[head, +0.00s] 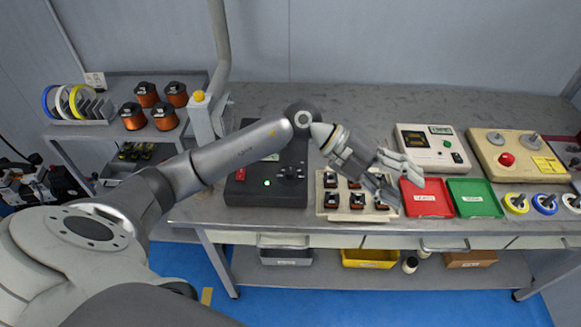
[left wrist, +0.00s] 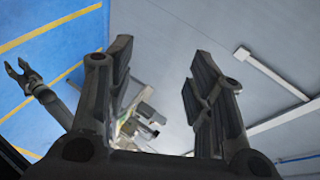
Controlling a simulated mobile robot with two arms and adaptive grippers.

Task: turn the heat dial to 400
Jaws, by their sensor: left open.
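A dark control box (head: 265,185) sits on the bench with a green light and a small black knob (head: 290,173) on its top. A white unit (head: 433,148) with small displays and a black knob (head: 457,157) stands further right. I cannot read a heat scale on either, so I cannot tell which knob is the heat dial. My left gripper (head: 405,185) is open and empty, above the bench between the parts tray and the white unit. Its spread fingers frame the left wrist view (left wrist: 158,65). My right gripper (left wrist: 22,70) appears there at the left, its prongs apart.
A tray of dark parts (head: 327,205) lies under my left gripper. A red tray (head: 427,198) and green tray (head: 474,198) are beside it. A beige panel (head: 490,160) with a red button stands at right. Copper coils (head: 148,95) are on the left shelf. The rear bench is clear.

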